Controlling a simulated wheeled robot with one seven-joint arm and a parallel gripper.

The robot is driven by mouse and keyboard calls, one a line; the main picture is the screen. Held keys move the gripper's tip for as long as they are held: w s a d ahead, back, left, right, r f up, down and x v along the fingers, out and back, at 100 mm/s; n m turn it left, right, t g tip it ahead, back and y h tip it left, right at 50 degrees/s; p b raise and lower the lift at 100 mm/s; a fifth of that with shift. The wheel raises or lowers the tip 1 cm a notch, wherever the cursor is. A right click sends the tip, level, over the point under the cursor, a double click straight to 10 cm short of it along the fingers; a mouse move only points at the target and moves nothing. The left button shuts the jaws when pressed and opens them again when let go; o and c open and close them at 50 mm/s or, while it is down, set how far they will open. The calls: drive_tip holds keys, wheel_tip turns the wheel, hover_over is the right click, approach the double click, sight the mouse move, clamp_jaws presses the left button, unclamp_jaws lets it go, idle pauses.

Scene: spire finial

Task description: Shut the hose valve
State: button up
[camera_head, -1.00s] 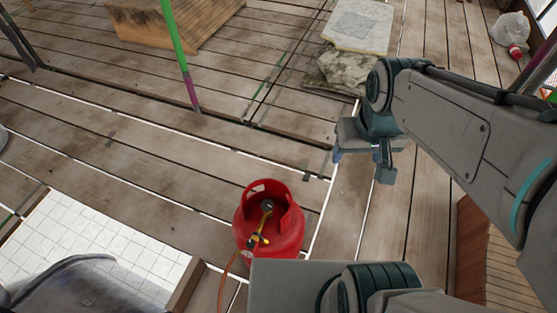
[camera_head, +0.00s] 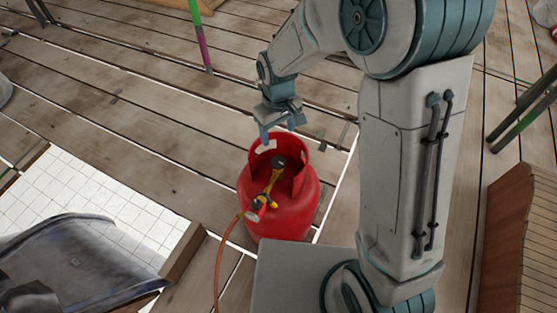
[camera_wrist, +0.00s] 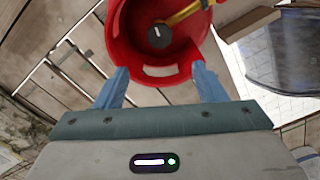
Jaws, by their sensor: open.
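A red gas cylinder (camera_head: 282,205) stands upright on the plank floor, with a cut-out collar around its top. Inside the collar are a dark round valve knob (camera_head: 278,162) and a yellow fitting (camera_head: 268,189), from which an orange hose (camera_head: 226,250) runs down to the floor. My gripper (camera_head: 278,133) is above the collar's far rim, open and empty, pointing down. In the wrist view, its blue fingers (camera_wrist: 163,88) are apart on either side of the collar's near slot. The dark knob also shows there (camera_wrist: 158,36), beyond the fingertips. I cannot tell whether the fingers touch the collar.
A white tiled patch (camera_head: 100,200) and a dark grey curved object (camera_head: 75,265) lie to the left. A green and purple pole (camera_head: 201,38) stands at the back. A wooden piece (camera_head: 508,240) is at the right. Planks left of the cylinder are clear.

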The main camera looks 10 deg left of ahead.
sight(279, 161)
wheel_tip(279, 161, down, 13)
drive_tip(key=b, duration=0.2)
drive_tip(key=shift+f+b, duration=0.15)
drive_tip(key=shift+b, duration=0.2)
drive_tip(key=c, duration=1)
